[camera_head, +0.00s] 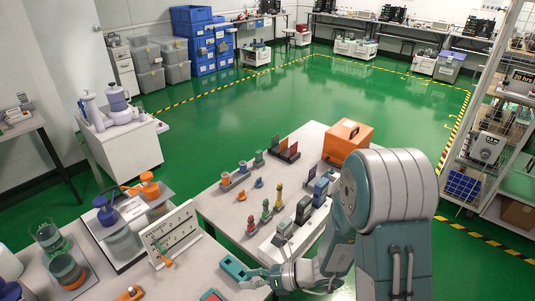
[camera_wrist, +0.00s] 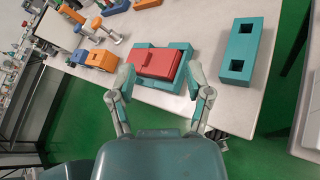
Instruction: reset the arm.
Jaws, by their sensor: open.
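My arm reaches out from the right in the camera_head view, and my gripper (camera_head: 252,279) is at the front edge of the near table. In the camera_wrist view my gripper (camera_wrist: 162,78) is open, with its two fingers spread apart. A red block (camera_wrist: 156,64) in a teal holder (camera_wrist: 178,82) shows beyond and between the fingertips. Nothing is visibly held. I cannot tell whether the fingers touch the holder. The red block shows only partly at the bottom of the camera_head view (camera_head: 211,296).
A teal block with two square holes (camera_wrist: 243,52) lies right of the holder. Orange and blue blocks (camera_wrist: 101,60) lie to the left. Several handheld devices (camera_head: 303,210) and an orange case (camera_head: 347,141) stand on the other table. Open green floor (camera_head: 300,90) lies beyond; shelving (camera_head: 490,150) stands right.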

